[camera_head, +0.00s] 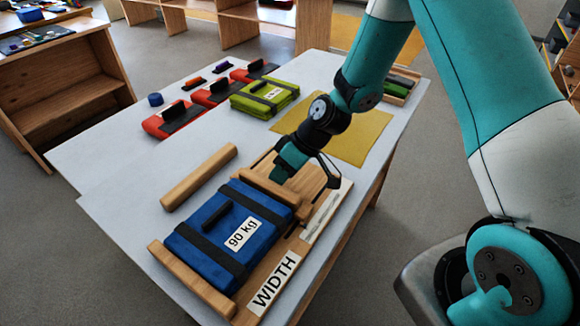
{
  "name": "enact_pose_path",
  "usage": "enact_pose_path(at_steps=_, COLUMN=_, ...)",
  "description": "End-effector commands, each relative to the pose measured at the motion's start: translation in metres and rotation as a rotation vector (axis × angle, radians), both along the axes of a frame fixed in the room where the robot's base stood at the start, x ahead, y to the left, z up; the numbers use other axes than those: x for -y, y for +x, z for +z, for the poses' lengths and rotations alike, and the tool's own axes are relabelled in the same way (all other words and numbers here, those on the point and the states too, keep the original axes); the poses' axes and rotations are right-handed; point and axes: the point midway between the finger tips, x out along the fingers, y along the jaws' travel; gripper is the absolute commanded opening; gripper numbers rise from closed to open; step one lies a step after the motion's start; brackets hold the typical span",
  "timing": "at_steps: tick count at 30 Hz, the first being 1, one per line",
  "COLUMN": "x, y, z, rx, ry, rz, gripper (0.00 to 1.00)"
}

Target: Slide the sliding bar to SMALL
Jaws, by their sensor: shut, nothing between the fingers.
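The width gauge is a wooden board (279,276) with a white WIDTH label (274,282) at its near end. A blue pack (218,250) marked 90 kg, with black straps, lies on it between a wooden end bar (190,281) and the sliding bar (268,190). The sliding bar stands close to the pack's far side. A pale scale strip (322,211) runs along the board's right edge; its words are too small to read, so SMALL cannot be made out. My gripper (283,176) is shut and empty, low over the far part of the board, just beyond the bar; contact is unclear.
A loose wooden bar (198,177) lies left of the gauge on the pale table (110,206). A yellow mat (358,137), a green pack (264,98) and several red packs (174,119) lie farther back. A wooden tray (401,88) stands at the back right.

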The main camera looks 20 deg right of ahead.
Motion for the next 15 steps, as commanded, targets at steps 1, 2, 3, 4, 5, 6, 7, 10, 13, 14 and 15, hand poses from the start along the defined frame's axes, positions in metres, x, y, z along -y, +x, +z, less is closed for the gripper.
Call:
enact_pose_path(at_steps=1, x=-0.006, y=-0.006, z=-0.001, rx=-0.015, ry=0.01, rz=0.013, gripper=0.0)
enact_pose_path(at_steps=2, x=-0.006, y=-0.006, z=-0.001, rx=-0.015, ry=0.011, rz=0.014, gripper=0.0)
enact_pose_path(at_steps=3, x=-0.007, y=-0.006, z=-0.001, rx=-0.016, ry=0.012, rz=0.016, gripper=0.0)
enact_pose_path(at_steps=4, x=-0.007, y=-0.007, z=-0.001, rx=-0.018, ry=0.012, rz=0.017, gripper=0.0)
enact_pose_path(at_steps=5, x=-0.008, y=-0.007, z=-0.001, rx=-0.018, ry=0.013, rz=0.018, gripper=0.0)
enact_pose_path(at_steps=6, x=-0.007, y=-0.007, z=-0.001, rx=-0.019, ry=0.013, rz=0.019, gripper=0.0)
enact_pose_path(at_steps=7, x=-0.007, y=-0.007, z=0.0, rx=-0.02, ry=0.012, rz=0.018, gripper=0.0)
enact_pose_path(at_steps=10, x=-0.004, y=-0.008, z=0.005, rx=-0.02, ry=0.012, rz=0.02, gripper=0.0)
enact_pose_path(at_steps=13, x=0.006, y=-0.007, z=0.017, rx=-0.015, ry=0.013, rz=0.017, gripper=0.0)
enact_pose_path(at_steps=14, x=0.01, y=-0.007, z=0.022, rx=-0.014, ry=0.012, rz=0.016, gripper=0.0)
enact_pose_path(at_steps=15, x=0.017, y=-0.007, z=0.029, rx=-0.011, ry=0.011, rz=0.013, gripper=0.0)
